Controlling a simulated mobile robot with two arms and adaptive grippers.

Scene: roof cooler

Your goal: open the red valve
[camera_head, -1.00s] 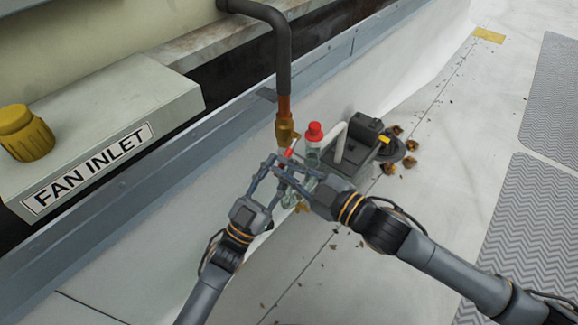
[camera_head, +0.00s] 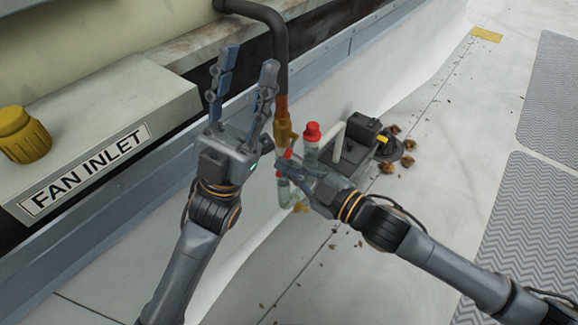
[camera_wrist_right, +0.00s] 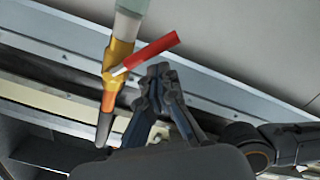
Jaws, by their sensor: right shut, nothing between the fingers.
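The valve has a brass body (camera_wrist_right: 118,55) and a straight red handle (camera_wrist_right: 150,52) in the right wrist view. The handle sticks out obliquely from the pipe. In the head view the brass body (camera_head: 286,135) sits at the lower end of the pipe, and a bit of the red handle (camera_head: 287,154) shows. My right gripper (camera_head: 283,166) is shut and empty beside the valve. In the right wrist view its fingertips (camera_wrist_right: 158,71) are close beside the handle; I cannot tell whether they touch. My left gripper (camera_head: 246,72) is open and empty, up and left of the valve.
A clear bottle with a red cap (camera_head: 312,140) and a dark pump unit (camera_head: 362,140) stand right of the valve. The FAN INLET box (camera_head: 100,135) with a yellow knob (camera_head: 24,134) is at left. Open floor (camera_head: 420,190) lies to the right.

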